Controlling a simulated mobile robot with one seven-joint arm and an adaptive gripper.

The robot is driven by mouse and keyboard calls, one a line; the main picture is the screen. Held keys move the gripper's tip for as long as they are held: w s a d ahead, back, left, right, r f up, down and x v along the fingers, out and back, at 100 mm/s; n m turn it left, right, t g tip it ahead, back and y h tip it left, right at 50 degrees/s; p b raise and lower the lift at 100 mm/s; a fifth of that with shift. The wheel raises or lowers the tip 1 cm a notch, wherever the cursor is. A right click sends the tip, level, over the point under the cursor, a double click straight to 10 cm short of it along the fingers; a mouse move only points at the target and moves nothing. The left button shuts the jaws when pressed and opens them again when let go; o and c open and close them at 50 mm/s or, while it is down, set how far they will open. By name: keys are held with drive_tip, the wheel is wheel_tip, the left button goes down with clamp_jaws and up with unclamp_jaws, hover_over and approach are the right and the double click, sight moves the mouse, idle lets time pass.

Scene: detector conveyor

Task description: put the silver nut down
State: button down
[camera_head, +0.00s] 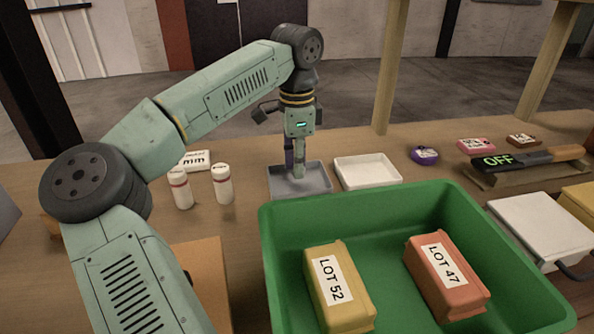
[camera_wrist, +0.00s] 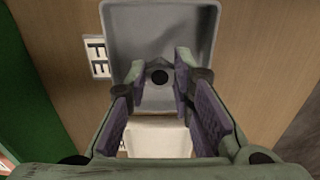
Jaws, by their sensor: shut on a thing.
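My gripper (camera_head: 294,168) points down over the grey tray (camera_head: 318,180) on the table, its fingertips low within the tray's outline. In the wrist view, the fingers (camera_wrist: 159,72) are shut on the silver nut (camera_wrist: 158,66), a small grey piece with a dark round hole. The grey tray also shows in the wrist view (camera_wrist: 204,20), behind the fingertips. The head view does not show the nut clearly, as the fingers hide it. I cannot tell whether the nut touches the tray floor.
A white tray (camera_head: 368,172) stands right beside the grey one. Two white bottles (camera_head: 222,184) stand to the left. A green crate (camera_head: 400,203) with two LOT boxes is in front. A purple object (camera_head: 424,155) and an OFF detector paddle (camera_head: 510,160) lie to the right.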

drive_tip(key=shift+f, duration=1.55)
drive_tip(key=c, duration=1.4)
unclamp_jaws()
drive_tip(key=shift+r+p, duration=0.3)
drive_tip(key=shift+p, duration=0.05)
wheel_tip(320, 180, up, 12)
drive_tip(key=b, duration=0.1)
drive_tip(key=shift+b, duration=0.35)
drive_tip(key=shift+f, duration=0.1)
